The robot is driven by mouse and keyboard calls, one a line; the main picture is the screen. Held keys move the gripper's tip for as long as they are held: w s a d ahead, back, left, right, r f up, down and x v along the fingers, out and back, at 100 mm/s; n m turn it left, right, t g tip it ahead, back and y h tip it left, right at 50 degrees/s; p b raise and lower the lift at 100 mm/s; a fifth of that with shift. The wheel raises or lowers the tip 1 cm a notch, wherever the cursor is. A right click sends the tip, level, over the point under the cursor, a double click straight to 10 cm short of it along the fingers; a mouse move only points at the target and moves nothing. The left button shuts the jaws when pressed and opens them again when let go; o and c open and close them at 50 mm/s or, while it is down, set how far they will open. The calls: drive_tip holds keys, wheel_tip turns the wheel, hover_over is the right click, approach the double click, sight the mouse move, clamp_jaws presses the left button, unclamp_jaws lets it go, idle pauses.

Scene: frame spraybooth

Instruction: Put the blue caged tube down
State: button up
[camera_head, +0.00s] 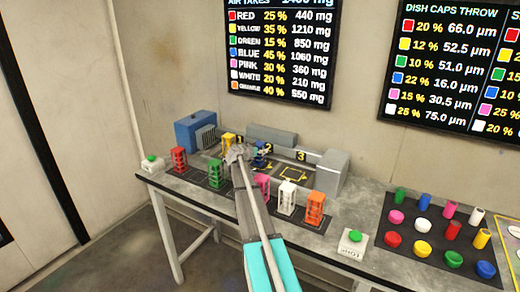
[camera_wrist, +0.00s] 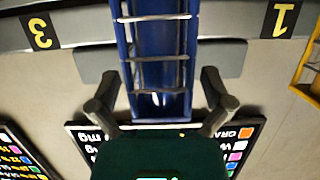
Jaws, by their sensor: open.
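The blue caged tube (camera_head: 260,154) stands upright at the spot marked 2 on the back fixture, as far as the head view shows. In the wrist view the blue caged tube (camera_wrist: 160,45) runs up from between my fingers, its wire bars facing me. My gripper (camera_wrist: 160,104) is open, with one finger on each side of the tube's end and a gap showing at each side. In the head view my gripper (camera_head: 238,154) is just left of the tube and its fingers are hard to make out.
A yellow caged tube (camera_head: 228,143) stands at spot 1. Spot 3 (camera_head: 294,173) looks empty. Red (camera_head: 179,160), green (camera_head: 215,172), pink (camera_head: 261,187), white (camera_head: 287,197) and orange (camera_head: 315,207) caged tubes line the front. A grey block (camera_head: 332,174) stands right.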

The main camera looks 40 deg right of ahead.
drive_tip(key=shift+r, duration=0.2)
drive_tip(key=p+v, duration=0.3)
drive_tip(key=v, duration=0.9)
drive_tip(key=shift+p, duration=0.4)
drive_tip(key=shift+w, duration=0.1)
drive_tip(key=shift+s, duration=0.2)
idle(0.7)
drive_tip(key=shift+a+f, duration=0.1)
drive_tip(key=shift+f, duration=0.05)
